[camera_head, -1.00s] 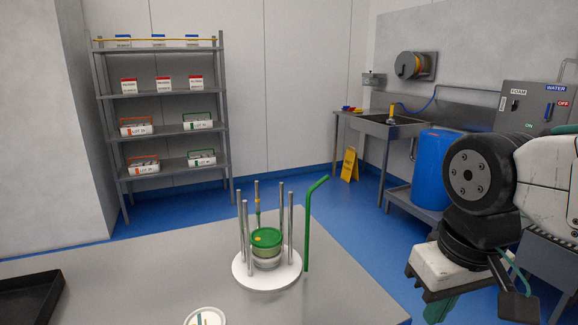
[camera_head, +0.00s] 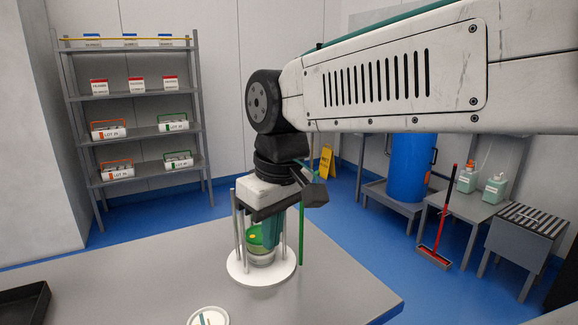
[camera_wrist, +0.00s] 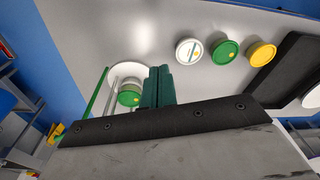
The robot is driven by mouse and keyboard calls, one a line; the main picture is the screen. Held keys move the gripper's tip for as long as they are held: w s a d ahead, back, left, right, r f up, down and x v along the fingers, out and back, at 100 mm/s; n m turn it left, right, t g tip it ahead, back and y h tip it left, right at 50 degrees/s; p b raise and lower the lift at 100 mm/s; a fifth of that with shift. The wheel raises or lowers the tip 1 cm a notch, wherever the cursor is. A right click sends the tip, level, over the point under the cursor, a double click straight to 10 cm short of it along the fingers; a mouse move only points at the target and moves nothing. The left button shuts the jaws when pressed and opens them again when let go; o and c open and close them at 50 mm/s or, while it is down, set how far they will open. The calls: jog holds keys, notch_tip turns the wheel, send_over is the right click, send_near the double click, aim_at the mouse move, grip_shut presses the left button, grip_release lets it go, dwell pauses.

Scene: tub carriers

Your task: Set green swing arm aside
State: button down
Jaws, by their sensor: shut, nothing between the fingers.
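The green swing arm (camera_head: 301,238) stands upright at the right edge of the white round carrier base (camera_head: 262,280). Its bent top is hidden behind my arm in the head view. It also shows as a slanting green bar in the wrist view (camera_wrist: 93,100), left of my fingers. A tub with a green lid (camera_head: 254,237) stands among the carrier's grey posts (camera_head: 236,225). My gripper (camera_head: 270,232) points down over the carrier, left of the swing arm. In the wrist view its green fingers (camera_wrist: 158,70) are together and empty, just right of the tub. I cannot tell if they touch the tub.
On the grey table (camera_head: 130,285) are a white-lidded tub (camera_head: 208,317), a green-lidded tub (camera_wrist: 225,51), a yellow-lidded tub (camera_wrist: 261,54) and a black tray (camera_head: 22,305). A shelf rack (camera_head: 128,95) stands behind. The table left of the carrier is clear.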

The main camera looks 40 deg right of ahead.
jog(key=w+d+r+n+t, duration=0.1)
jog(key=w+d+r, duration=0.4)
jog(key=d, duration=0.4)
jog(key=w+d+r+n+y, duration=0.1)
jog(key=w+d+r, duration=0.2)
jog(key=w+d, duration=0.4)
jog(key=w+d+r+n+t, duration=0.1)
jog(key=w+d+r, duration=0.35)
jog(key=d, duration=0.55)
notch_tip(320, 180, down, 12)
jog(key=shift+s+f, duration=0.15)
jog(key=shift+s, duration=0.15)
